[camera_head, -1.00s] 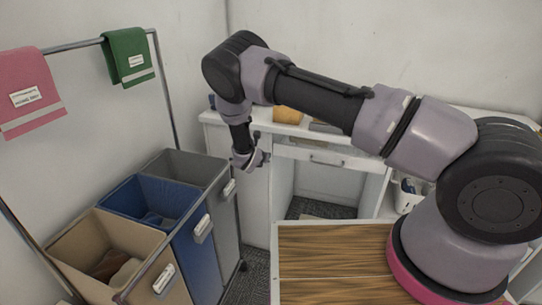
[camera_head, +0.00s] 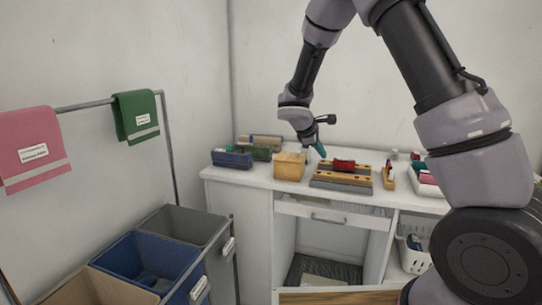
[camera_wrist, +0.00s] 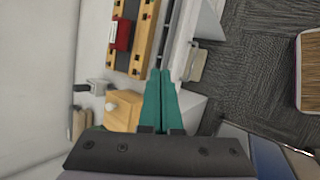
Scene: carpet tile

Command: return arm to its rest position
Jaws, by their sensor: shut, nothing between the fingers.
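My gripper (camera_head: 319,149) hangs over the white desk in the head view, its green fingers pointing down and to the right, above and just right of a small wooden box (camera_head: 290,166). In the wrist view my gripper's two green fingers (camera_wrist: 160,85) lie together with nothing between them. My arm arches up from its base at the lower right, and its upper part leaves the top of the head view.
The white desk (camera_head: 262,183) carries several long blocks at the left, a wooden rack (camera_head: 343,180) with a red piece, and a white tray (camera_head: 425,182). Cloth-sorting bins, including a blue bin (camera_head: 150,266), stand at the left below hanging pink (camera_head: 30,150) and green towels (camera_head: 135,116).

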